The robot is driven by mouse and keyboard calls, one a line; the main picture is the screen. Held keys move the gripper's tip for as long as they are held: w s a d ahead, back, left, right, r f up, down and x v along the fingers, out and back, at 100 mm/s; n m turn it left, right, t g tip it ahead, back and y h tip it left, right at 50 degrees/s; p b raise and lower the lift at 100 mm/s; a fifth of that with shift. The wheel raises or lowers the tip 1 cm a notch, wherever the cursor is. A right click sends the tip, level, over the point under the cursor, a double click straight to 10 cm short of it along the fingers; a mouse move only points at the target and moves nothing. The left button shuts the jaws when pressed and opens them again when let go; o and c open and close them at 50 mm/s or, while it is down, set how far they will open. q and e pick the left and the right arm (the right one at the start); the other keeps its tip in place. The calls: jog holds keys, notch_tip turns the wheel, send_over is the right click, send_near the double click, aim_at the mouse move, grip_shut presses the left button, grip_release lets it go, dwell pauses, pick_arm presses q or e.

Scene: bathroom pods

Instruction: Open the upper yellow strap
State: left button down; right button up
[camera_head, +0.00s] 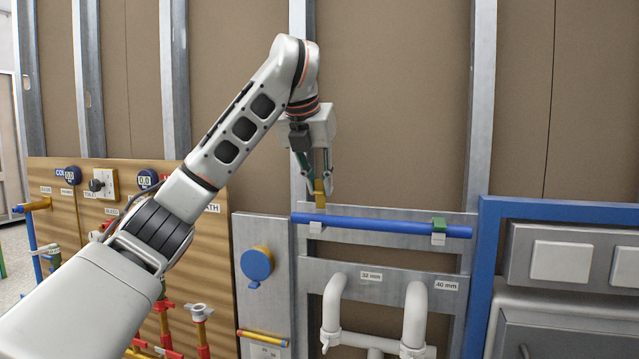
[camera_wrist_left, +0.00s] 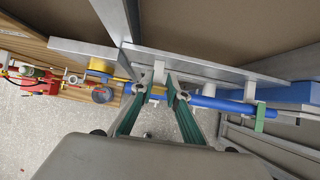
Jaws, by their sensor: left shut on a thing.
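The upper yellow strap (camera_head: 320,198) stands upright over the left part of the blue pipe (camera_head: 390,226), above a white clip. My left gripper (camera_head: 321,182) comes down from above and is shut on the strap, its fingers on either side of it. In the left wrist view, a bit of the yellow strap (camera_wrist_left: 158,91) shows between the green-sided fingertips of my left gripper (camera_wrist_left: 160,87). The blue pipe (camera_wrist_left: 217,103) runs right from there. The strap's lower end and hinge are too small to make out. My right gripper is not in view.
A green strap (camera_head: 438,225) sits over the pipe's right end. White bent pipes (camera_head: 413,315) stand below. A metal stud (camera_head: 480,120) rises behind, and a blue frame (camera_head: 560,212) stands at right. A round blue part (camera_head: 257,263) is on the grey panel at left.

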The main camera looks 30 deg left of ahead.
pick_arm(q)
jog(key=c, duration=2)
grip_release()
jog(key=shift+f, duration=0.15)
jog(key=shift+o, duration=0.2)
jog(key=shift+w, duration=0.1)
